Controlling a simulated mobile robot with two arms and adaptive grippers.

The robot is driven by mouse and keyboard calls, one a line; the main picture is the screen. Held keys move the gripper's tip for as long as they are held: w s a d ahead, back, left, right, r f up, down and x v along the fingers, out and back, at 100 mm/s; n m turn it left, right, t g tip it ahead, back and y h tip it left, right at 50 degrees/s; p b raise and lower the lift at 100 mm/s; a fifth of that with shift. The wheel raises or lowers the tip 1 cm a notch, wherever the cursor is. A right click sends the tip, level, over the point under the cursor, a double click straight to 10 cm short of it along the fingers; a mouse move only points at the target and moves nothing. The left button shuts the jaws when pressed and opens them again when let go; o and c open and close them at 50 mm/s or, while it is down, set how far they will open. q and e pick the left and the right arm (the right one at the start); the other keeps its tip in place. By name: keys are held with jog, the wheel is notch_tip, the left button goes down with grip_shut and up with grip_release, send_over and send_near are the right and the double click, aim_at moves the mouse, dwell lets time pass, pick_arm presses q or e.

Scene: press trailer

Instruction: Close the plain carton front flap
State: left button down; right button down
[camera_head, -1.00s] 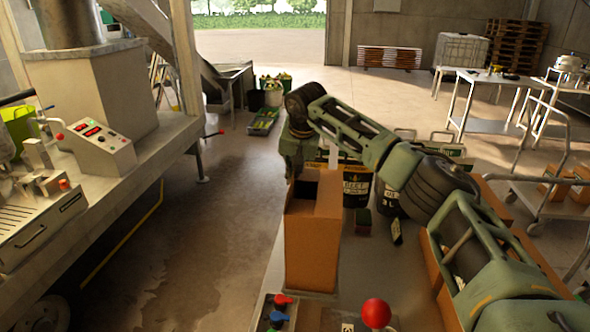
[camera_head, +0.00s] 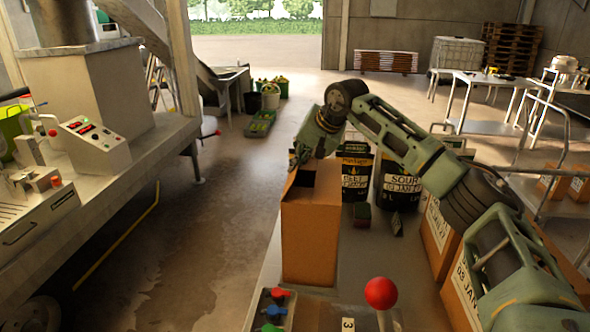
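The plain brown carton (camera_head: 310,242) stands upright on the grey table. Its top shows a dark opening, with brown cardboard beside it on the right and near sides. I cannot tell exactly how the front flap lies. My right arm reaches in from the right and bends down at the carton's far side. My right gripper (camera_head: 297,163) is at the carton's far left top edge, close to the rim. Its fingers are small and partly hidden, so I cannot tell whether they touch the carton or are open. My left gripper is out of view.
Dark labelled tubs (camera_head: 356,178) stand behind the carton on the right. Labelled boxes (camera_head: 437,240) line the table's right side under my arm. A red ball knob (camera_head: 381,293) and coloured valves stand in front. Open floor lies to the left.

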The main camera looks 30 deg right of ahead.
jog(key=t+y+b, duration=0.1)
jog(key=b, duration=0.1)
jog(key=s+d+f+t+y+b, duration=0.1)
jog(key=b, duration=0.2)
jog(key=shift+d+m, duration=0.15)
jog(key=shift+m, duration=0.25)
jog(key=shift+y, duration=0.3)
jog(key=c, duration=2)
grip_release()
jog(key=v, duration=1.2)
